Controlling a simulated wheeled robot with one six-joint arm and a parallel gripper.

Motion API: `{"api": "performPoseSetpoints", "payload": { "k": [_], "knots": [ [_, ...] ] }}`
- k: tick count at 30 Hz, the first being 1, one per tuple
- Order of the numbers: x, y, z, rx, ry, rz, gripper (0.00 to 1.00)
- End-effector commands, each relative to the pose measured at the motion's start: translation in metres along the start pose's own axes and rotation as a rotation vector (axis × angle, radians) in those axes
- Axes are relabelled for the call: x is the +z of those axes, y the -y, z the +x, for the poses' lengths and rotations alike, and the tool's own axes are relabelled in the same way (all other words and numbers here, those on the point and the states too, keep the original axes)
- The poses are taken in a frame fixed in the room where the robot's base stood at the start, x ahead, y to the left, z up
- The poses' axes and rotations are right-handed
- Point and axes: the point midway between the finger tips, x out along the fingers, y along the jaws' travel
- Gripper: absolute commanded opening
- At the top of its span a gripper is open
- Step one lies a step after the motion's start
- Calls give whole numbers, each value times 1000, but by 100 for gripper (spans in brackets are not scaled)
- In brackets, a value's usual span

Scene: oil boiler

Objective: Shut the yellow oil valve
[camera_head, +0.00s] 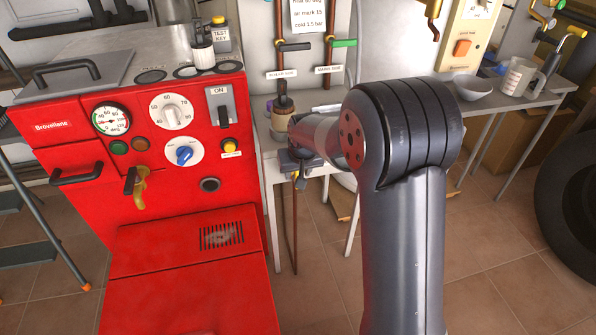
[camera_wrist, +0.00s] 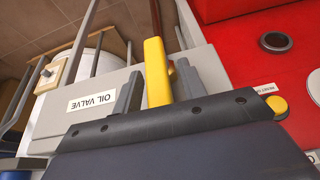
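The yellow oil valve lever (camera_wrist: 157,72) shows in the wrist view, standing out between the two grey fingers of my gripper (camera_wrist: 161,82). One finger is on each side of the lever, with narrow gaps visible, so the gripper looks open around it. Whether either finger touches the lever I cannot tell. An upside-down "OIL VALVE" label (camera_wrist: 92,103) is on the grey surface beside the left finger. In the head view my gripper (camera_head: 300,168) is beside the red boiler's right side, at the table's near edge; my arm hides most of the valve there.
The red boiler (camera_head: 190,225) stands close to the left, with dials, knobs and a brass tap (camera_head: 140,188). The grey table (camera_head: 480,104) holds a bowl (camera_head: 472,88) and a mug (camera_head: 516,76). Pipes rise behind. Tiled floor (camera_head: 490,230) is open at right.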

Motion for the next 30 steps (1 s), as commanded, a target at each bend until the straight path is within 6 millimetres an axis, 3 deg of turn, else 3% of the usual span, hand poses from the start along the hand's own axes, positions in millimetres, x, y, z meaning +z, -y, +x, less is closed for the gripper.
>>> {"api": "performPoseSetpoints", "payload": {
  "k": [14,30],
  "knots": [
    [0,0,0,0,0,0,0],
    [0,-2,0,-24,1,12,0]
  ]
}}
